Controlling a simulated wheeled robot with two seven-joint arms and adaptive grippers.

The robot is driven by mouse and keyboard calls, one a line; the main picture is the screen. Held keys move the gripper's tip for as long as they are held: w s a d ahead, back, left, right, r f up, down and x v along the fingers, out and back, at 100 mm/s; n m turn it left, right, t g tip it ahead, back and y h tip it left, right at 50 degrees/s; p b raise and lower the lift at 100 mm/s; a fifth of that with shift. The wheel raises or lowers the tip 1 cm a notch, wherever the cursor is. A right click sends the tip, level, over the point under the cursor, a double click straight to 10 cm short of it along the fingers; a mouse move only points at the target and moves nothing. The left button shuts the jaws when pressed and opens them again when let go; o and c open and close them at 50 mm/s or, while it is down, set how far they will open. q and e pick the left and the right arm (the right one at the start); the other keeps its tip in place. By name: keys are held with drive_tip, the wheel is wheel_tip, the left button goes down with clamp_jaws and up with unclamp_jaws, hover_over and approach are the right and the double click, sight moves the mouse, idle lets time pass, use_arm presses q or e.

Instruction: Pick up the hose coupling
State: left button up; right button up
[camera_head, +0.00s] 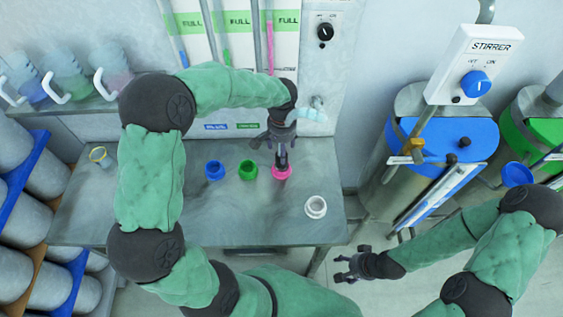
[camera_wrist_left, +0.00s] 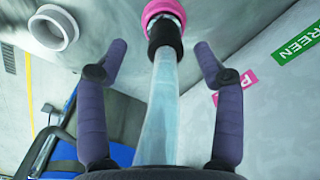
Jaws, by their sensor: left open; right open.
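The hose coupling (camera_wrist_left: 165,36) is a dark sleeve at the end of a pale translucent hose (camera_wrist_left: 160,110). In the left wrist view it meets a pink ring-shaped port (camera_wrist_left: 163,10); I cannot tell whether it is seated in it. In the head view the pink port (camera_head: 282,172) is on the grey table, with the dark coupling (camera_head: 283,158) just above it. My left gripper (camera_wrist_left: 160,48) is open, with one finger on each side of the hose and coupling and gaps on both sides. My right gripper (camera_head: 345,266) is open and empty, low beyond the table's right edge.
Blue (camera_head: 215,170) and green (camera_head: 248,170) ports and a white ring (camera_head: 316,207) are on the table (camera_head: 180,222). A stirrer control box (camera_head: 478,65) and a blue-lidded drum (camera_head: 455,135) stand right. Jugs (camera_head: 65,75) line the left shelf.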

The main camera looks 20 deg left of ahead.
use_arm(q)
drive_tip(key=f, duration=0.3)
drive_tip(key=f+b, duration=0.1)
drive_tip(key=shift+w+a+f, duration=0.2)
drive_tip(key=shift+w+f, duration=0.15)
drive_tip(key=shift+f, duration=0.05)
clamp_jaws()
drive_tip(key=shift+r, duration=0.1)
